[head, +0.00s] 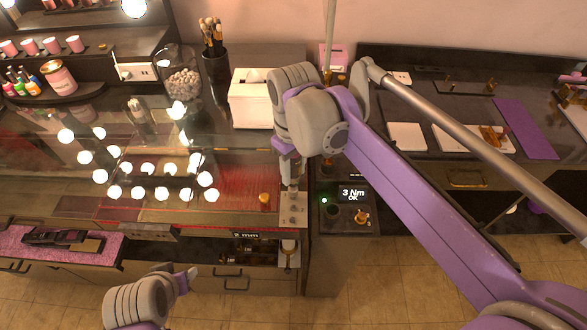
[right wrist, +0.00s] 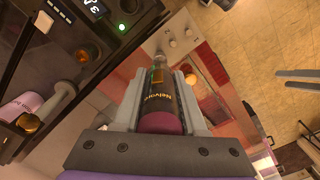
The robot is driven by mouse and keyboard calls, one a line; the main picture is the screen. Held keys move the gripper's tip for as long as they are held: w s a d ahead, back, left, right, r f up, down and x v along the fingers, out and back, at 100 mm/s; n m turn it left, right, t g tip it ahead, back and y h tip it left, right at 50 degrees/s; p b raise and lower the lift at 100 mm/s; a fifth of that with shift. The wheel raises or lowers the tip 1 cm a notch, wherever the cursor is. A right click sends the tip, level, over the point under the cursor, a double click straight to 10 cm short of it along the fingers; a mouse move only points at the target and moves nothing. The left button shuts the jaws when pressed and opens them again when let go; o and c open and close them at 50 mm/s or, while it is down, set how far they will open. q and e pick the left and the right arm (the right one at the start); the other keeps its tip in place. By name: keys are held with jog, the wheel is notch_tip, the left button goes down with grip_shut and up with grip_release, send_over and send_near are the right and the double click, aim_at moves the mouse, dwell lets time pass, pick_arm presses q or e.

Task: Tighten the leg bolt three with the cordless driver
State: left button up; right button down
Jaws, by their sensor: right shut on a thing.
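My right gripper (head: 288,182) is shut on the cordless driver (right wrist: 160,103), a dark cylinder with a lettered label and a magenta end, seen between the fingers in the right wrist view. In the head view the gripper hides most of it. The driver's tip points at a pale metal plate (head: 293,208) with several small round bolt heads or holes, also seen in the right wrist view (right wrist: 177,36). I cannot tell which bolt is number three or whether the tip touches one. My left gripper (head: 190,277) hangs empty at the lower left, its two fingers apart in the right wrist view (right wrist: 297,78).
A white tissue box (head: 250,105) and a brush cup (head: 216,70) stand behind.

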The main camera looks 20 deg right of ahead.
pick_arm(q)
jog(key=shift+r, duration=0.15)
pick_arm(e)
jog(key=shift+r, duration=0.15)
jog(key=shift+r+p, duration=1.2)
jog(key=shift+r, duration=1)
pick_arm(q)
jog(key=r, duration=0.1)
jog(key=w+r, duration=0.1)
jog(key=r, duration=0.1)
jog(key=shift+w+r, duration=0.15)
jog(key=shift+w, duration=0.2)
jog(key=shift+s, duration=0.1)
pick_arm(e)
jog(key=shift+f, duration=0.1)
